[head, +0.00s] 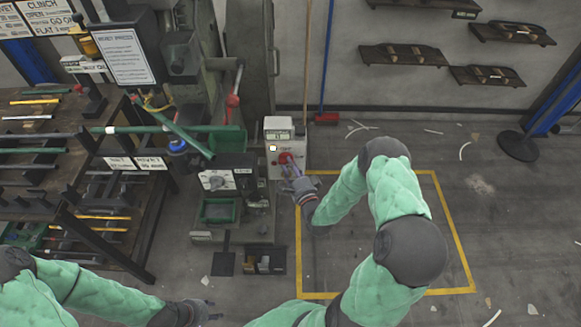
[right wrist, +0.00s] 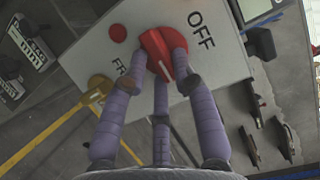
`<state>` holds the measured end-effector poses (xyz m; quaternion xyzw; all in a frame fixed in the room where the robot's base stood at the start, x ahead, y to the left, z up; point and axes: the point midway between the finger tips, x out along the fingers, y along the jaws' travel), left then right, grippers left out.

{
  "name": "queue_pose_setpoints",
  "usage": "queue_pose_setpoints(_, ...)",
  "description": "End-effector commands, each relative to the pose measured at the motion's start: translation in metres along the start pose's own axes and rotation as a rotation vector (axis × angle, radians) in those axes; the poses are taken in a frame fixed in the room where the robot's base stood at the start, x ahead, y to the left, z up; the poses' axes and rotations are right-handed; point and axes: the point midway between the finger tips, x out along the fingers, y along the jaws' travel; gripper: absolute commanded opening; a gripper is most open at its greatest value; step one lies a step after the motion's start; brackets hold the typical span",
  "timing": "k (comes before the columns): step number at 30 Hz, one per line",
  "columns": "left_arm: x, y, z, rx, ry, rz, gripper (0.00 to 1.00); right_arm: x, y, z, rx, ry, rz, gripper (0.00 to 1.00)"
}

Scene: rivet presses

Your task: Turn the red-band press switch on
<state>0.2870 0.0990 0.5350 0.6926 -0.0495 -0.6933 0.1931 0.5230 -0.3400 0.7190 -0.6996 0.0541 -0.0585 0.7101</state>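The red rotary switch (head: 285,158) sits on the front of a light control box (head: 277,134) beside the green-grey press (head: 235,172). In the right wrist view the red knob (right wrist: 156,50) has a pale pointer stripe and the word OFF above right; another label at its left is partly hidden. My right gripper (head: 287,166) is at the box. In the wrist view its purple fingers (right wrist: 160,62) close around the knob, tips at its sides; the exact contact is partly hidden. My left gripper (head: 208,312) is low at the bottom, away from the press, seemingly empty.
A rack (head: 60,215) with rods and tools stands at the left. A lever with a red part (head: 232,100) rises above the press. A yellow floor outline (head: 455,235) surrounds my right arm. Wall shelves (head: 403,55) hang at the back; scraps lie on the floor.

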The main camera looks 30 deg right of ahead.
Motion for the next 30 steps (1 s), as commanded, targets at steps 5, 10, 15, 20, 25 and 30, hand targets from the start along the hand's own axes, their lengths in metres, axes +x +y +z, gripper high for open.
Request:
queue_pose_setpoints(5, 0.0, 0.0, 0.0, 0.0, 0.0, 0.0, 0.4, 0.0, 0.0, 0.0, -0.001, -0.001, 0.0, 0.49)
queue_pose_setpoints(10, 0.0, 0.0, 0.0, 0.0, 0.0, 0.0, 0.4, 0.0, 0.0, 0.0, -0.001, -0.001, 0.0, 0.49)
queue_pose_setpoints(15, 0.0, 0.0, 0.0, 0.0, 0.0, 0.0, 0.4, -0.008, 0.0, 0.0, -0.001, -0.001, 0.001, 0.49)
queue_pose_setpoints(20, 0.0, 0.0, 0.0, 0.0, 0.0, 0.0, 0.4, -0.034, 0.001, 0.0, 0.0, 0.001, 0.003, 0.49)
queue_pose_setpoints(25, 0.0, 0.0, 0.0, 0.0, 0.0, 0.0, 0.4, -0.068, 0.001, -0.001, 0.0, 0.003, 0.003, 0.49)
queue_pose_setpoints(30, 0.0, 0.0, 0.0, 0.0, 0.0, 0.0, 0.4, -0.098, 0.0, -0.001, 0.0, 0.002, 0.002, 0.49)
